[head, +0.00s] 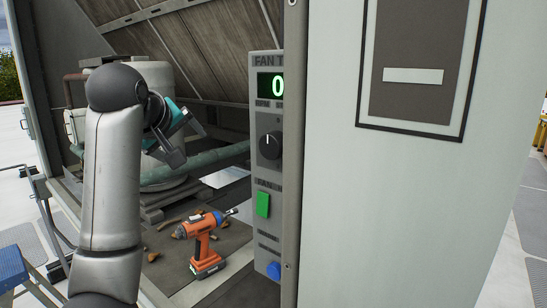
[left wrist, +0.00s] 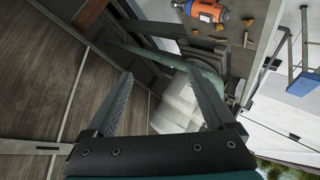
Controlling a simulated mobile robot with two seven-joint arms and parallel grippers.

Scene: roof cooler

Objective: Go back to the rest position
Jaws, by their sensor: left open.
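My left gripper (head: 178,140) is raised inside the open cooler housing, in front of the grey cylindrical tank (head: 143,92). In the left wrist view its two fingers (left wrist: 165,100) stand wide apart with nothing between them. The fan control panel (head: 267,160) is to the right of the gripper, and the two are apart. Its display reads 0, and it has a black knob (head: 270,145), a green button (head: 263,204) and a blue button (head: 274,270). My right gripper is in neither view.
An orange cordless drill (head: 203,240) stands on the housing floor below the gripper, with brown debris around it; it also shows in the left wrist view (left wrist: 205,10). A green pipe (head: 205,160) crosses behind. A large pale door panel (head: 400,200) fills the right. A blue stepladder (head: 12,268) stands at lower left.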

